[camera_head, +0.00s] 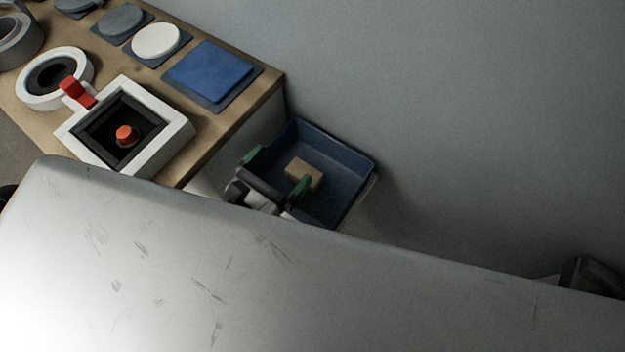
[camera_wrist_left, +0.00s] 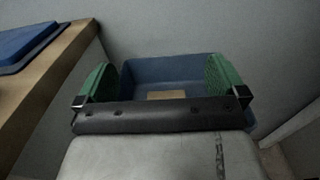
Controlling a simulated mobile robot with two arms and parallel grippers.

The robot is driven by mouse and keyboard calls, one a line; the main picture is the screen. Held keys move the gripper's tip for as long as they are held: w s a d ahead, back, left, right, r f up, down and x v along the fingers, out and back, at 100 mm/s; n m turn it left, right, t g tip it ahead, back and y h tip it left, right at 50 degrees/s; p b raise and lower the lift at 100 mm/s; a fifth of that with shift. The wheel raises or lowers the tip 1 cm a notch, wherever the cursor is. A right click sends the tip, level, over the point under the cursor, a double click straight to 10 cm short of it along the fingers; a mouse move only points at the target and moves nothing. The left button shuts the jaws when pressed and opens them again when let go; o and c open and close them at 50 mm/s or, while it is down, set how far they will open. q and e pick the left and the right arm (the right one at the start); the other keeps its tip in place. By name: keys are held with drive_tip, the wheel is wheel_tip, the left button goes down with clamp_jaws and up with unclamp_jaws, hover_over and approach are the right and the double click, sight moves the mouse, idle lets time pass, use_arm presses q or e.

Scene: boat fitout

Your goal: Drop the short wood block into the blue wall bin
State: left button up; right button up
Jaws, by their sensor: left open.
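The short wood block (camera_head: 304,173) is a small tan piece lying inside the blue wall bin (camera_head: 351,172), near the middle of its floor. My left gripper (camera_head: 277,170) is open over the near left side of the bin, with its green-padded fingers apart and nothing between them. In the left wrist view the bin (camera_wrist_left: 190,70) lies beyond the open fingers (camera_wrist_left: 162,82). The block (camera_wrist_left: 166,95) shows there, apart from both pads, its lower part hidden by the gripper's dark bar.
A wooden bench top (camera_head: 232,126) left of the bin carries a blue square block (camera_head: 209,71), round discs on dark pads, a white ring (camera_head: 53,77) and a white square box (camera_head: 172,138) with a red-orange button. A plain grey wall stands behind the bin.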

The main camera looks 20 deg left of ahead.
use_arm(q)
drive_tip(key=v, duration=0.4)
drive_tip(key=shift+s+b, duration=0.1)
drive_tip(key=shift+b, duration=0.3)
